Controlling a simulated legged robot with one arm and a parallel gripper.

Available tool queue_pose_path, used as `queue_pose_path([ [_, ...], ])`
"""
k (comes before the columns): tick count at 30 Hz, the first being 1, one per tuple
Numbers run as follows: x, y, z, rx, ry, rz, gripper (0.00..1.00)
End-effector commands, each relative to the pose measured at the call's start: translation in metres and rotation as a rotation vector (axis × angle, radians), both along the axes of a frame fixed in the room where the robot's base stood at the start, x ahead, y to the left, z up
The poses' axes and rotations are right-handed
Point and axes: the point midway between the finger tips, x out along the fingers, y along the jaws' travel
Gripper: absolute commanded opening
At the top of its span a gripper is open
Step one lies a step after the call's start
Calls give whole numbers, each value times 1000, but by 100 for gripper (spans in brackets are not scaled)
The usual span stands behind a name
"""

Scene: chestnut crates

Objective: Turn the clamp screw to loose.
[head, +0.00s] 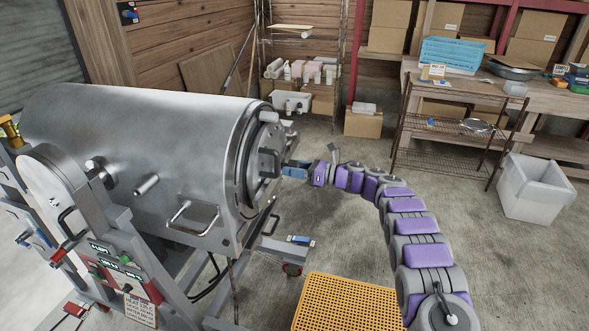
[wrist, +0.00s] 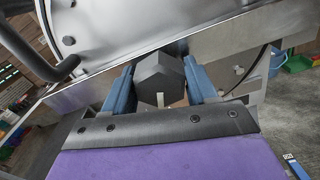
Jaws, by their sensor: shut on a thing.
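A large brushed-steel drum (head: 150,150) lies on its side in a grey frame at the left of the head view. On its right end face is a dark grey knob (head: 268,162), which I take to be the clamp screw. In the wrist view the same knob (wrist: 158,76) is a dark, angular block between two blue fingers. My gripper (head: 287,169) reaches it from the right. Its fingers, also seen in the wrist view (wrist: 158,88), are shut on the knob from both sides. The knob's shank and its setting are hidden.
A yellow perforated platform (head: 345,303) lies on the floor near my arm. A control panel (head: 118,265) stands front left. A wire cart (head: 445,135) and a white bin (head: 537,190) are at the right.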

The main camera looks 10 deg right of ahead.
Motion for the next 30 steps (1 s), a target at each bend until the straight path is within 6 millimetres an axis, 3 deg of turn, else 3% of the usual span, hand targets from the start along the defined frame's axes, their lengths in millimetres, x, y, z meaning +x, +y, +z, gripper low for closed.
queue_pose_path([
  [8,0,-1,-2,0,4,-4,27],
  [9,0,-1,-2,0,4,-4,59],
  [16,-1,-1,0,0,1,-2,81],
  [25,-3,-2,1,0,0,-1,82],
  [30,-11,-18,1,1,1,-2,82],
])
